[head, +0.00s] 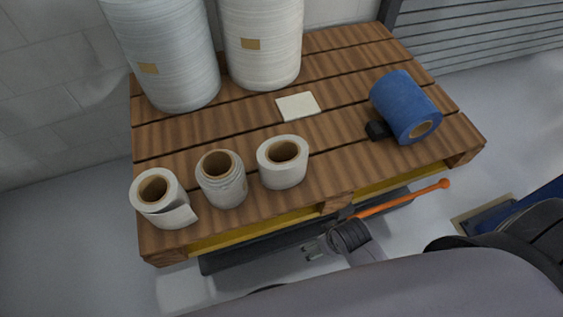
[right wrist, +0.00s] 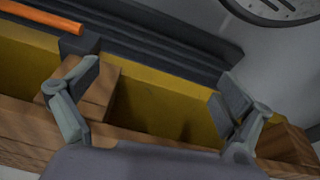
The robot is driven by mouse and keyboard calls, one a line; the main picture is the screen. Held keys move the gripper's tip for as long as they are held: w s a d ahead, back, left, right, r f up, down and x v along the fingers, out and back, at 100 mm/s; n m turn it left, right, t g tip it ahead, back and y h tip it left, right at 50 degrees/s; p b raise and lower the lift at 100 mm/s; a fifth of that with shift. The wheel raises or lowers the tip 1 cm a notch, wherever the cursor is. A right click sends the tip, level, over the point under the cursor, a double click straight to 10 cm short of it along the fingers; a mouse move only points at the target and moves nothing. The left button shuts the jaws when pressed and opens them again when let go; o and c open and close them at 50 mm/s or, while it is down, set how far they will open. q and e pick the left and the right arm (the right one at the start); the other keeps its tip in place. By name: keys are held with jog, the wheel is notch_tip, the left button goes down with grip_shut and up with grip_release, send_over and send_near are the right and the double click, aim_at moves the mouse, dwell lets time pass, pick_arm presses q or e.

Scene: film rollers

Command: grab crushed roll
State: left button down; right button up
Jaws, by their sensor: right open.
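Three small white rolls with brown cores stand along the front edge of the wooden pallet (head: 240,125) in the head view. The left roll (head: 171,212) has a loose flap at its front. The middle roll (head: 222,188) has uneven, ridged sides and looks the most crushed. The right roll (head: 283,172) looks smooth and even. My right gripper (head: 312,249) is open and empty, low in front of the pallet and apart from all the rolls. The right wrist view shows its spread fingers (right wrist: 158,85) with no roll between them. My left gripper is not in view.
Two tall wrapped rolls (head: 165,60) (head: 262,45) stand at the back of the pallet. A blue roll (head: 402,103) lies at the right beside a small black object (head: 378,131). A pale card (head: 298,106) lies mid-pallet. An orange bar (head: 405,199) runs near the front edge.

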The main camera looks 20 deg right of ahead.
jog(key=w+a+r+n+g+y, duration=0.1)
jog(key=w+a+r+n+y, duration=0.2)
jog(key=w+a+r+n, duration=1)
jog(key=w+d+r+n+g+h, duration=0.1)
jog(key=w+d+r+h, duration=0.15)
jog(key=w+r, duration=0.45)
jog(key=w+d+r+g+h, duration=0.1)
jog(key=w+d+r+h, duration=0.2)
jog(key=r, duration=0.7)
jog(key=b, duration=0.1)
send_over(283, 153)
jog(key=s+a, duration=0.2)
jog(key=s, duration=0.1)
jog(key=shift+y, duration=0.45)
notch_tip(283, 153, down, 12)
jog(key=shift+a+r, duration=0.1)
jog(key=shift+r, duration=0.15)
jog(key=f, duration=0.2)
jog(key=d+f, duration=0.1)
jog(key=f, duration=0.2)
jog(key=shift+s+d+f, duration=0.1)
jog(key=shift+s+f, duration=0.05)
jog(key=shift+c, duration=0.2)
